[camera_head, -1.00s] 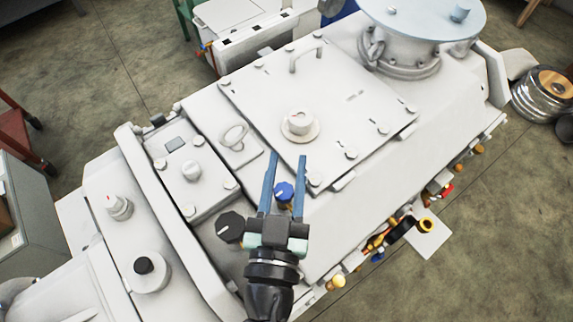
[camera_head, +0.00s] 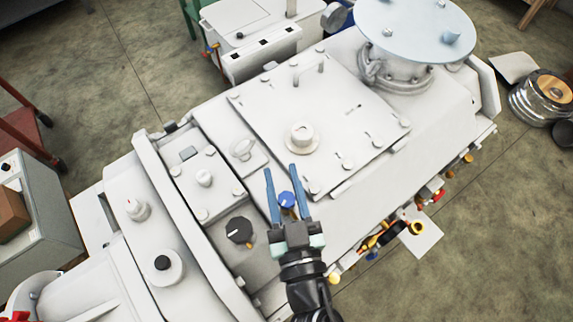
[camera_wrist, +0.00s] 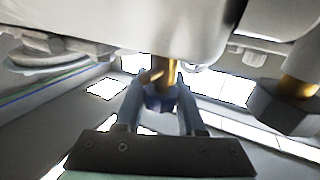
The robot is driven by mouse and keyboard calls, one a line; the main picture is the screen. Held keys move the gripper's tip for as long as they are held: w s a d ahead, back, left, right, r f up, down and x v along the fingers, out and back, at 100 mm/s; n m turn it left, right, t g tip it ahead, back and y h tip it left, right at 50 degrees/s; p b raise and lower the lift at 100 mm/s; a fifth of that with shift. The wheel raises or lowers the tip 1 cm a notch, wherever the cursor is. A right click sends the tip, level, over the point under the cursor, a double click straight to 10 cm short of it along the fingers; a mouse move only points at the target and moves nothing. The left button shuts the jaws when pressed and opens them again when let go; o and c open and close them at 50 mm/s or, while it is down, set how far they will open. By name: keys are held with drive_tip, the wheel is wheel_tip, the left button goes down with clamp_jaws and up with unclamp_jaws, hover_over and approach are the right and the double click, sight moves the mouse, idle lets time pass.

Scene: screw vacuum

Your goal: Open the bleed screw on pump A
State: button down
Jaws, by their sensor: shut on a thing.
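The pump is a large white machine (camera_head: 415,130) filling the middle of the head view. A blue knob (camera_head: 287,199) with a pale pointer mark stands on its near side. My gripper (camera_head: 281,169) reaches in from below, its two blue fingers shut on this knob, one on each side. In the wrist view the blue knob (camera_wrist: 158,102) shows on a brass stem between the fingertips (camera_wrist: 158,84). No label shows which knob is the bleed screw or which pump this is.
A larger black knob (camera_head: 239,230) sits just left of my gripper; it also shows at the right in the wrist view (camera_wrist: 292,108). A bolted cover plate (camera_head: 330,95) lies beyond the fingers. Brass and coloured fittings (camera_head: 385,233) line the machine's right side.

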drive_tip(key=y+p, duration=0.1)
drive_tip(key=n+y, duration=0.1)
drive_tip(key=n+y+p, duration=0.1)
drive_tip(key=shift+s+a+r+g+p, duration=0.1)
drive_tip(key=shift+a+r+g+p, duration=0.2)
drive_tip(key=shift+r+g+p, duration=0.1)
drive_tip(key=n+y, duration=0.1)
drive_tip(key=n+g+y+p, duration=0.1)
drive_tip(key=g+y+p, duration=0.1)
drive_tip(key=y, duration=0.1)
drive_tip(key=shift+s+a+f+n, duration=0.15)
drive_tip(key=shift+a+f+n, duration=0.15)
drive_tip(key=shift+n, duration=0.1)
drive_tip(key=n+g+y, duration=0.2)
drive_tip(key=shift+s+a+f+g+y, duration=0.2)
drive_tip(key=shift+g+y, duration=0.1)
drive_tip(key=shift+y, duration=0.1)
drive_tip(key=shift+s+a+r+n+g+y+b, duration=0.15)
drive_tip(key=shift+n+g+y+b, duration=0.15)
drive_tip(key=shift+n+g+y, duration=0.35)
drive_tip(key=shift+s+a+f+n+g+y+b, duration=0.1)
drive_tip(key=shift+n+g+y+b, duration=0.3)
drive_tip(key=shift+n+g, duration=0.4)
drive_tip(key=c, duration=0.5)
unclamp_jaws()
drive_tip(key=shift+s+d, duration=0.1)
